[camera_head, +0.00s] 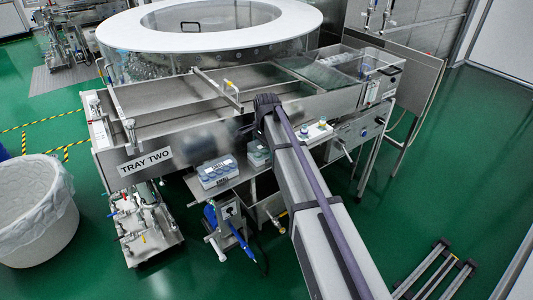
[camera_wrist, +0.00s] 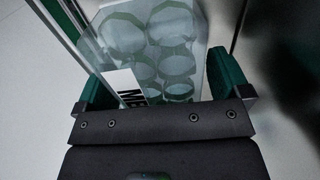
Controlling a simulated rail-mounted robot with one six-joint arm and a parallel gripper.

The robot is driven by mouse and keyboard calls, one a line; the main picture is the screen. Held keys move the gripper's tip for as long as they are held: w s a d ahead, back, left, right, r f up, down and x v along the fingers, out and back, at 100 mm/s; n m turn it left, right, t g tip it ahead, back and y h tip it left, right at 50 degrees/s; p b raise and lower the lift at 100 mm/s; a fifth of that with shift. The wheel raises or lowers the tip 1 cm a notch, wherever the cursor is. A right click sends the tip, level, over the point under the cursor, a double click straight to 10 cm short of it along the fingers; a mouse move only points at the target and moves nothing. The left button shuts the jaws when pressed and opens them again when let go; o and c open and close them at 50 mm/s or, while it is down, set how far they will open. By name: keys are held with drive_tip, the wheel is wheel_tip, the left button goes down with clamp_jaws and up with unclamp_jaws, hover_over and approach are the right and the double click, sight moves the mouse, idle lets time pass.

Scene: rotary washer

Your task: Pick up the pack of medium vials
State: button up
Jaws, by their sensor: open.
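In the wrist view, a clear pack (camera_wrist: 185,62) with several round openings or vial outlines lies between the two green fingers of my gripper (camera_wrist: 157,78). A white label (camera_wrist: 124,86) on it starts with "ME"; the rest is cut off by my gripper's body. The fingers stand open on either side of the pack, and I cannot tell whether either touches it. In the head view, a pack (camera_head: 257,153) on the shelf below the machine is partly hidden by my arm.
A labelled pack with bluish caps (camera_head: 215,172) stands to the left on the same shelf (camera_head: 235,182). A white holder with small items (camera_head: 317,131) stands to the right. The steel machine wall (camera_head: 190,147) rises close behind the shelf. A blue-handled tool (camera_head: 215,222) hangs in front.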

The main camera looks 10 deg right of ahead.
drive_tip(key=c, duration=1.1)
drive_tip(key=shift+r, duration=0.1)
